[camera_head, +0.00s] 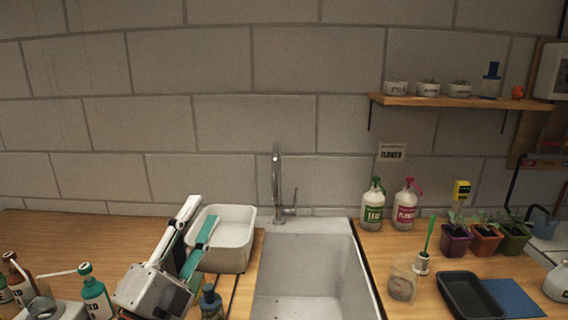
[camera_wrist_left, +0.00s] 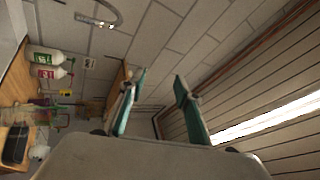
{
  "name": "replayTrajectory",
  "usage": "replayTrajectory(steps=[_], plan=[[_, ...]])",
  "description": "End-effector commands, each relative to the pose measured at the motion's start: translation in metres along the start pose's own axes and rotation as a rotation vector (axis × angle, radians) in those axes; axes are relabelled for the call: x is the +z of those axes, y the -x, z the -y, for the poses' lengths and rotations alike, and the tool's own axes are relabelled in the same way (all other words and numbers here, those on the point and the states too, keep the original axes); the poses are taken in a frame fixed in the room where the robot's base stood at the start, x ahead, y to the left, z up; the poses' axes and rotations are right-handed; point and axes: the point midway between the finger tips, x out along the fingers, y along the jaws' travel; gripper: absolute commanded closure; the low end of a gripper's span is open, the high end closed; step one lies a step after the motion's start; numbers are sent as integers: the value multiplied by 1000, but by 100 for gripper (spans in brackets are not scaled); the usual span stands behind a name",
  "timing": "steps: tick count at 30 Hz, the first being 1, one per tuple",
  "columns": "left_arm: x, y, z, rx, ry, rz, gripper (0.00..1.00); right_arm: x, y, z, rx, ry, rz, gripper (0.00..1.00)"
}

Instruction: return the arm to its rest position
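My left gripper (camera_head: 200,236) is at the lower left of the head view, raised above the counter in front of a white basin. Its two teal-lined fingers stand apart with nothing between them. In the left wrist view the same gripper (camera_wrist_left: 160,92) shows open and empty, with wall and slatted ceiling behind it. My right gripper is not seen in either view.
A white basin (camera_head: 238,240) stands left of the sink (camera_head: 308,278) and faucet (camera_head: 277,185). Spray bottles (camera_head: 372,210), potted seedlings (camera_head: 486,240) and a black tray (camera_head: 468,297) are on the right counter.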

Motion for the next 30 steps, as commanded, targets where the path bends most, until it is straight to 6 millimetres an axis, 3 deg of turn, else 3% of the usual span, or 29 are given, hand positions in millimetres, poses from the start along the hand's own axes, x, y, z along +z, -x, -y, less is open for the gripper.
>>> replayTrajectory(steps=[1,6,12,18,30], plan=[[29,16,-18,51,52,121,67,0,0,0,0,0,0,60],[108,83,-75,226,162,472,67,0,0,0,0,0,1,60],[163,191,-134,452,240,817,67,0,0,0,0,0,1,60],[180,278,-165,625,270,1032,67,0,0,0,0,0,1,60],[181,393,-185,853,288,1270,67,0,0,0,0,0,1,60]])
